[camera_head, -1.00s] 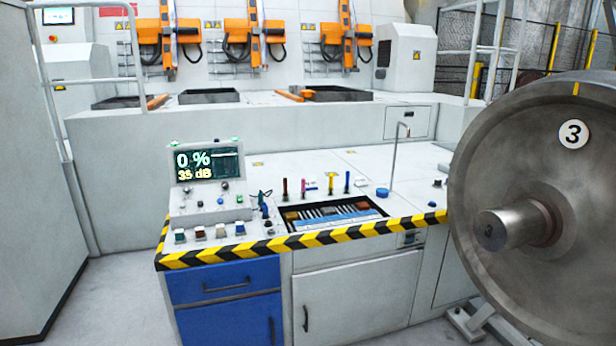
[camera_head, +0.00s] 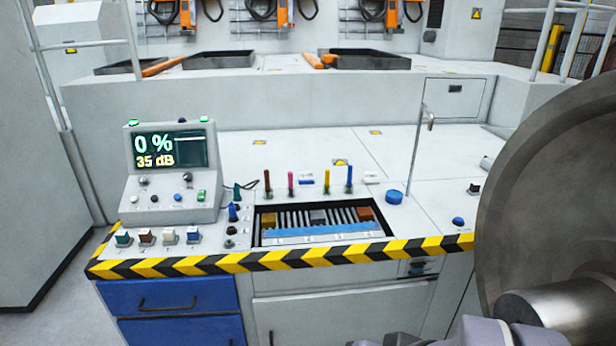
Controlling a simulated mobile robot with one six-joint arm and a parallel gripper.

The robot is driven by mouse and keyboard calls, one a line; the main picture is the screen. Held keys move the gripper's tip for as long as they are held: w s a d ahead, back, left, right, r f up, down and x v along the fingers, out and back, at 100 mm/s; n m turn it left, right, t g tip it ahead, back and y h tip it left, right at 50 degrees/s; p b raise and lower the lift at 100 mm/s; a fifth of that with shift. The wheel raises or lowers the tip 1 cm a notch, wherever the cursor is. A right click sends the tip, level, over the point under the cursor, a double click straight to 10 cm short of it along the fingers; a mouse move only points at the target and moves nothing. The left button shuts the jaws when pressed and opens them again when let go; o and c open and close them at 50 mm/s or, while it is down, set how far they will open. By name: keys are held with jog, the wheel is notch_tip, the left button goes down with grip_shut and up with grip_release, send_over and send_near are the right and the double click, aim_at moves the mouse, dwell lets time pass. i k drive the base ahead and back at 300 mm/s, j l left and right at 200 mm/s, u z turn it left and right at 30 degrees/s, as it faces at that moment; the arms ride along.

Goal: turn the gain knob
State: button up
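A grey console (camera_head: 148,213) stands at the left end of the workbench. Its screen (camera_head: 168,149) reads "0 %" and "35 dB". Below the screen are two dark knobs, a left knob (camera_head: 143,181) and a right knob (camera_head: 187,177). Their labels are too small to read, so I cannot tell which one is the gain knob. Small buttons and a green switch (camera_head: 201,195) sit below them. My gripper is not in view. Grey rounded parts, seemingly of my arm, show at the bottom edge right of centre, well away from the console.
Coloured switches line the bench's front left, behind a yellow-black edge (camera_head: 290,257). A recessed tray (camera_head: 258,228), upright coloured pens and a blue round item (camera_head: 394,197) lie to the right. A large steel wheel (camera_head: 540,190) blocks the right side.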

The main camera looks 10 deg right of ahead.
aim_at(187, 177)
jog(key=i+j, duration=0.2)
jog(key=i+j+z, duration=0.15)
jog(key=j, duration=0.3)
jog(key=i+j, duration=0.25)
jog(key=i+j+z, duration=0.1)
jog(key=j, duration=0.3)
jog(key=i+j+z, duration=0.1)
jog(key=i+j, duration=0.35)
jog(key=j, duration=0.3)
jog(key=i+j+z, duration=0.1)
jog(key=j, duration=0.25)
jog(key=i+j+z, duration=0.1)
jog(key=i+j, duration=0.15)
jog(key=j, duration=0.15)
